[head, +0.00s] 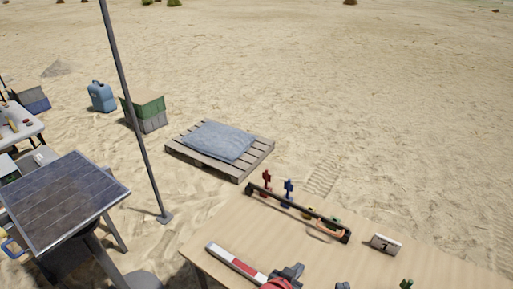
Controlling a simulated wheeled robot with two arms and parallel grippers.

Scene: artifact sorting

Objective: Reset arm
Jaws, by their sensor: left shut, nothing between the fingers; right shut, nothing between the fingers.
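My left gripper (292,271), a dark grey piece with a red part beside it, shows at the bottom edge over the front of the wooden table (225,232). It is shut and holds nothing. A small grey piece at the bottom edge to its right looks like the tip of my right gripper (342,286); it is shut and empty, and the rest is out of the picture. A red and white scale bar (235,262) lies just left of the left gripper. A dark rack (297,208) with red and blue figures behind it stands farther back.
A number card (385,243) and a small green object (406,284) are on the table's right side. A thin pole (135,115) and a solar panel (65,198) stand at the left. A pallet (243,168) with a grey-blue sheet lies behind the table.

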